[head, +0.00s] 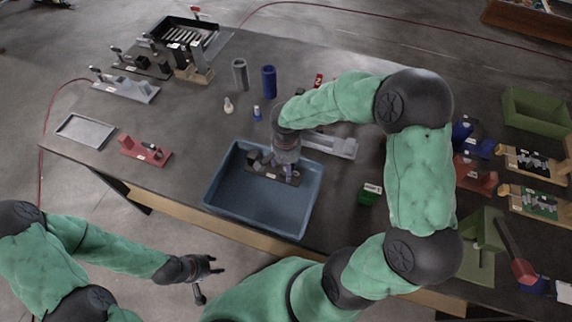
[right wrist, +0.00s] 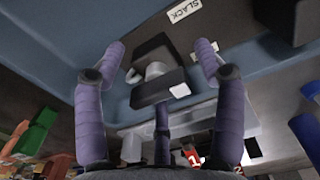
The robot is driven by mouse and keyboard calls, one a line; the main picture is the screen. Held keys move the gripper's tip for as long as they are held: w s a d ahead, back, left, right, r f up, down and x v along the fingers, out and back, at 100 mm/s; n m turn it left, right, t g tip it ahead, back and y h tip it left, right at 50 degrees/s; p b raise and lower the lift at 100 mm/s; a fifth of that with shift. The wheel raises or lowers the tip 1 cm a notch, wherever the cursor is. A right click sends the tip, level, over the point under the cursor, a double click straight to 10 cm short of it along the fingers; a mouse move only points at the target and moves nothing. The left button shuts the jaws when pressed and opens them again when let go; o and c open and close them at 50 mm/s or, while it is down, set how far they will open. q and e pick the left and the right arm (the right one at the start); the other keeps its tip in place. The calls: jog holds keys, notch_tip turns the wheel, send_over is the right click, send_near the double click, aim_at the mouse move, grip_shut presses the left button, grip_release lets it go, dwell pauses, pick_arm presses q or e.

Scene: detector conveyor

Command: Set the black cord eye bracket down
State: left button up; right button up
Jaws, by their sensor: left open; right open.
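The black cord eye bracket (head: 270,172), a dark plate with upright black parts and a white label, is at the far side of the blue bin (head: 222,202). My right gripper (head: 284,168) is over the bracket and partly hides it. In the right wrist view, the open purple fingers (right wrist: 160,55) stand on either side of a black block (right wrist: 155,90) with a grey round part. A label reading SLACK shows on the dark plate there. I cannot tell whether any finger touches it. My left gripper (head: 206,272) is open and empty, off the table's front edge.
A red fixture (head: 143,150) and a grey tray (head: 86,131) lie left of the bin. Grey (head: 240,74) and blue (head: 269,82) cylinders stand behind it. A green block (head: 370,193) is to its right. The bin's near floor is clear.

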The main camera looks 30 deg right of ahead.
jog(key=shift+r, duration=0.15)
jog(key=shift+r, duration=0.35)
notch_tip(320, 180, up, 11)
jog(key=p, duration=0.3)
jog(key=shift+r, duration=0.15)
